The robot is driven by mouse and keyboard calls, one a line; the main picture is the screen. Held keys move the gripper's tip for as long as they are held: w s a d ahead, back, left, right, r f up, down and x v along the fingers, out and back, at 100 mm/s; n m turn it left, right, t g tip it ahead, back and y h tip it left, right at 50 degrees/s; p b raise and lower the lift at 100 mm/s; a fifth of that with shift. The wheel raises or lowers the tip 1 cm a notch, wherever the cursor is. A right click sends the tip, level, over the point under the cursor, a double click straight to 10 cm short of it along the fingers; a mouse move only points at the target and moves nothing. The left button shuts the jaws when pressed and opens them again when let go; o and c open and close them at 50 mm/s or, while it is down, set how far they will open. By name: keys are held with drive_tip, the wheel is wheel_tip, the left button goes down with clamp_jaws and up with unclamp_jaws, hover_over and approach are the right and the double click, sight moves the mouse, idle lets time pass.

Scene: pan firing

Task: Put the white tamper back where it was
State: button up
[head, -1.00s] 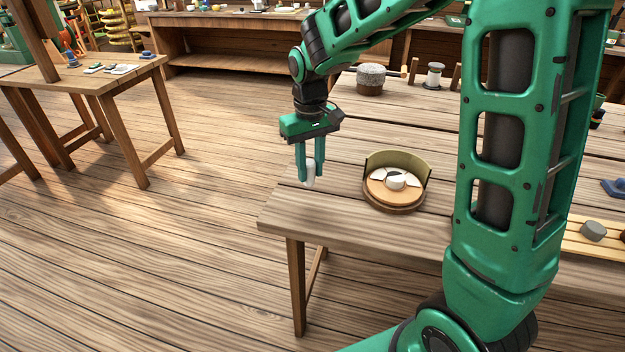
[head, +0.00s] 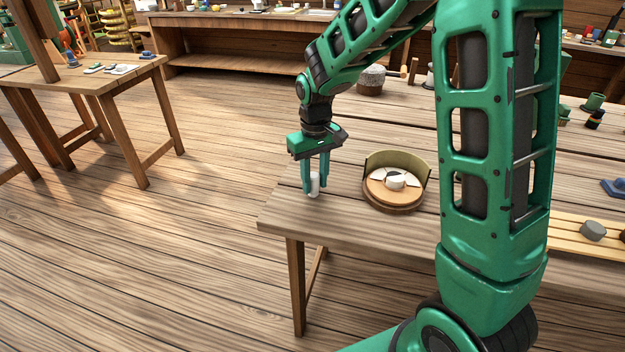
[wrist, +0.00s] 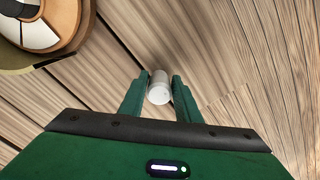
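The white tamper (head: 315,187) is a small white cylinder, upright between the two fingers of my gripper (head: 315,184), near the left end of the workbench (head: 345,222). In the wrist view the tamper (wrist: 159,90) sits between the fingertips of my gripper (wrist: 160,92), which look closed on its sides. Its lower end is at or just above the bench top; I cannot tell whether it touches.
Right of the tamper stands a round wooden base (head: 392,203) with a curved olive wall and white pieces; it also shows in the wrist view (wrist: 72,30). A speckled grey cylinder (head: 371,79) stands farther back. Bare bench surrounds the tamper.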

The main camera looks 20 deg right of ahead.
sight(315, 176)
drive_tip(key=shift+o, duration=1.3)
wheel_tip(315, 176, up, 12)
drive_tip(key=s+d+r+m, duration=0.2)
drive_tip(key=s+d+m, duration=0.2)
drive_tip(key=s+d, duration=0.85)
drive_tip(key=s+d+f+m, duration=0.2)
drive_tip(key=s, duration=0.7)
drive_tip(key=s+d+f+m, duration=0.2)
drive_tip(key=s, duration=0.7)
drive_tip(key=shift+s+d+f, duration=0.15)
drive_tip(key=shift+d+f, duration=0.05)
drive_tip(key=shift+d, duration=0.1)
drive_tip(key=shift+w+f, duration=0.25)
drive_tip(key=shift+w, duration=0.4)
